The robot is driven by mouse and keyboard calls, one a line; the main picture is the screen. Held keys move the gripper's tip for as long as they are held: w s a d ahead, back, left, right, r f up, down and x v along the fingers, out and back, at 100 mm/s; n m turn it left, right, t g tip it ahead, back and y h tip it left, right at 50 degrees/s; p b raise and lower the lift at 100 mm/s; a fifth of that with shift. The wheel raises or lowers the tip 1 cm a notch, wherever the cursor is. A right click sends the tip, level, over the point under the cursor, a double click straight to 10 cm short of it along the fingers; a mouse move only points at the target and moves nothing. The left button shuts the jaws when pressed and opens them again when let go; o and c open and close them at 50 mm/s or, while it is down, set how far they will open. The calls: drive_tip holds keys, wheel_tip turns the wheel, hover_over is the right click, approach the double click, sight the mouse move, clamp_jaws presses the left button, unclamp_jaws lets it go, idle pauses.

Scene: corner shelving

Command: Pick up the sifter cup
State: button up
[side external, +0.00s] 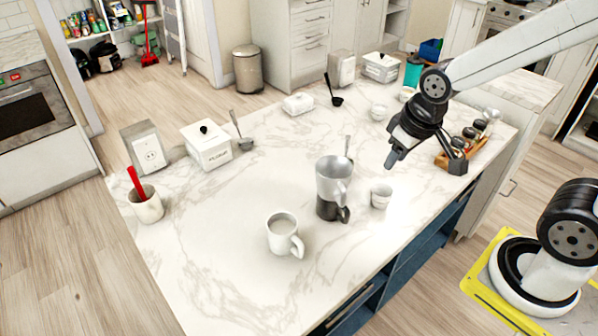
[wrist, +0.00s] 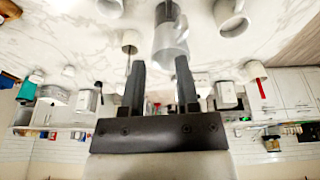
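The likely sifter cup is a tall silver-grey cup (side external: 331,180) with a side handle, near the middle of the marble counter in the side view. In the wrist view, the silver cup (wrist: 170,44) shows upside down beyond the fingertips. My gripper (side external: 424,162) is open and empty, above the counter to the right of the cup and apart from it. Its two spread fingers also show in the wrist view (wrist: 160,66).
A white mug (side external: 283,234) stands in front-left of the cup, and a small white cup (side external: 381,195) stands close on its right. A spice rack (side external: 460,146) is near my gripper. A lidded box (side external: 207,147) stands at left. The counter's front left is clear.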

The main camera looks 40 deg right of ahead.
sight(346, 198)
drive_tip(key=w+d+r+n+t, duration=0.1)
drive_tip(key=w+d+n+t, duration=0.45)
drive_tip(key=w, duration=0.65)
drive_tip(key=s+a+f+n+g+y, duration=0.1)
drive_tip(key=s+a+n+g+y, duration=0.2)
drive_tip(key=s+n+y, duration=0.65)
drive_tip(key=w+a+f+m+y, duration=0.1)
drive_tip(key=w+f+m+y, duration=0.1)
drive_tip(key=f, duration=1.2)
drive_tip(key=shift+w+a+y, duration=0.4)
drive_tip(key=shift+w+y, duration=0.05)
drive_tip(key=shift+w, duration=0.5)
drive_tip(key=shift+a+f+t, duration=0.1)
drive_tip(key=shift+f+t, duration=0.05)
drive_tip(key=shift+t, duration=0.1)
drive_tip(key=shift+x, duration=2.5)
